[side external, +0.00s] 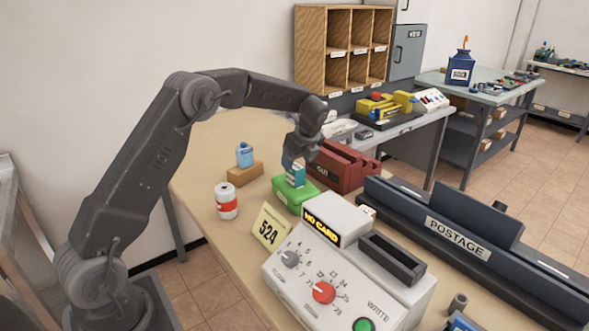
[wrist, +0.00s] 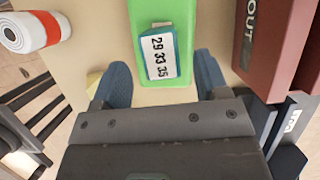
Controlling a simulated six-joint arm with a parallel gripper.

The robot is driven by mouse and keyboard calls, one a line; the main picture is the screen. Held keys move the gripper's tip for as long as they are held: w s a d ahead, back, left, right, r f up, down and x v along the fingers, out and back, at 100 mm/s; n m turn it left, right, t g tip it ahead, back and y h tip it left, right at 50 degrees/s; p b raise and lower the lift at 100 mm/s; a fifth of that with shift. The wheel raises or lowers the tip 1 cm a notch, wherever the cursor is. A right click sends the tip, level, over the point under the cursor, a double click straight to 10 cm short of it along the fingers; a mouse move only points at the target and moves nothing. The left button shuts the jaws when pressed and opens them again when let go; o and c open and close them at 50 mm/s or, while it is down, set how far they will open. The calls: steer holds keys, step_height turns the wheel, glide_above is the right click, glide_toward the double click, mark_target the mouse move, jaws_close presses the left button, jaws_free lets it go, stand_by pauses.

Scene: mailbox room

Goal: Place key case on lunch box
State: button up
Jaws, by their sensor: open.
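The green lunch box (side external: 281,191) lies on the tan counter; it also shows at the top of the wrist view (wrist: 182,12). The teal key case (side external: 299,174) has a white number label and appears to rest on the lunch box. In the wrist view the key case (wrist: 147,35) lies over the box's near part. My gripper (side external: 294,160) is just above the key case, pointing down. In the wrist view my gripper (wrist: 161,72) is open, with one blue finger on each side and a gap to the key case. The case's underside is hidden.
A dark red OUT tray (side external: 343,168) stands close beside the lunch box. A white and red roll (side external: 227,201) and a brown block (side external: 244,174) with a blue bottle (side external: 244,154) stand to the left. The control console (side external: 330,285) and postage unit (side external: 470,240) fill the near right.

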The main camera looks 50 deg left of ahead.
steer(key=s+d+r+n+t, duration=0.1)
steer(key=s+d+r+n, duration=0.1)
steer(key=s+d+r, duration=0.3)
steer(key=s+d+r+n, duration=0.1)
steer(key=d+r+n, duration=0.15)
steer(key=r, duration=0.55)
steer(key=s+d+r+n+t+h, duration=0.1)
steer(key=s+d+r+n, duration=0.15)
steer(key=s, duration=0.25)
steer(key=s+d+r+n+t+h, duration=0.1)
steer(key=s+d+n, duration=0.1)
steer(key=s+d, duration=0.2)
steer(key=s+d+f+n+t+h, duration=0.1)
steer(key=s+d+f+n, duration=0.1)
steer(key=s, duration=0.7)
steer(key=s+d+f+n+t+h, duration=0.1)
steer(key=s+d+f+n, duration=0.1)
steer(key=s+d+n, duration=0.2)
steer(key=s+n, duration=0.3)
steer(key=s, duration=0.2)
steer(key=shift+d+f+t+h, duration=0.15)
steer(key=shift+d+t+h, duration=0.15)
steer(key=shift+d, duration=0.1)
